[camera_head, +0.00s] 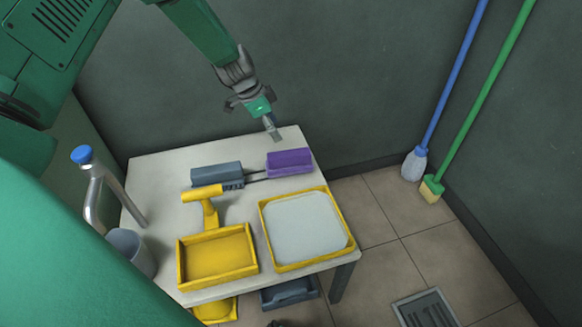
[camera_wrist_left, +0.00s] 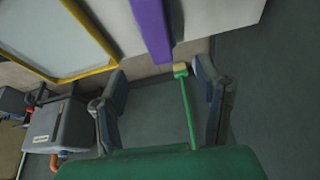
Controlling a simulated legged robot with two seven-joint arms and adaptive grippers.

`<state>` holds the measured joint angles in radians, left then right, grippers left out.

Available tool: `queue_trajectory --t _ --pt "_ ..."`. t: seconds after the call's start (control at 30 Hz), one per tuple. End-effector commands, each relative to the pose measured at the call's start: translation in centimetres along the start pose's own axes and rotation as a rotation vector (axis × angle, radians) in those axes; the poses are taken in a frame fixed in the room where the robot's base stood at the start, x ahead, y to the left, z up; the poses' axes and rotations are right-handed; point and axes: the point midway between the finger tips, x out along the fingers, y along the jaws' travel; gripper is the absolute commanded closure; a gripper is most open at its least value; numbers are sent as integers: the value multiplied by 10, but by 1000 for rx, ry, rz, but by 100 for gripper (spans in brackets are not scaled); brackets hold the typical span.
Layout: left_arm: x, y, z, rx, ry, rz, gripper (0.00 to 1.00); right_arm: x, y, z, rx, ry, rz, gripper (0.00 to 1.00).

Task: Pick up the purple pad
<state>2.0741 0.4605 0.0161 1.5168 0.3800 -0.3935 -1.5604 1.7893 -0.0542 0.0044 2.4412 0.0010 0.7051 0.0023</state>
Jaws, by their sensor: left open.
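The purple pad (camera_head: 289,162) is a small block lying at the far right part of the white table (camera_head: 160,172). It also shows at the top of the left wrist view (camera_wrist_left: 152,30), cut off by the edge and beyond my fingers. My left gripper (camera_head: 272,130) hangs above and behind the pad in the head view, apart from it. In the left wrist view the two fingers of my left gripper (camera_wrist_left: 162,88) are spread with nothing between them at close range. My right gripper is in neither view.
A grey block (camera_head: 215,174) lies left of the pad, with thin dark rods between them. A yellow-rimmed tray (camera_head: 266,232) and a yellow dustpan (camera_head: 182,262) are nearer. A blue-handled brush (camera_head: 415,165) and a green-handled broom (camera_head: 432,189) stand right of the table.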

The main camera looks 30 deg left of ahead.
Motion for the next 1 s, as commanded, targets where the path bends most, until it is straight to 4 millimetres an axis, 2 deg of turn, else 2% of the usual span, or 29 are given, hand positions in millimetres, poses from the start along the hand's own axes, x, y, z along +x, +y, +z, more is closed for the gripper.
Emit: queue_trajectory --t 0.03,0.1,0.23,0.47,0.8,1.0 --pt "16 1 3 -1 -3 3 41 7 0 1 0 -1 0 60" --pt "32 0 4 0 -3 3 41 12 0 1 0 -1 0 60" --pt "54 1 3 -1 -4 2 41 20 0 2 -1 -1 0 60" --pt "69 3 -1 1 -6 -1 41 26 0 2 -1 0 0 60" --pt "116 7 2 0 -7 0 41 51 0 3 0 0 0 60" --pt "119 7 0 -1 -4 -1 41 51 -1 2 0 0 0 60"
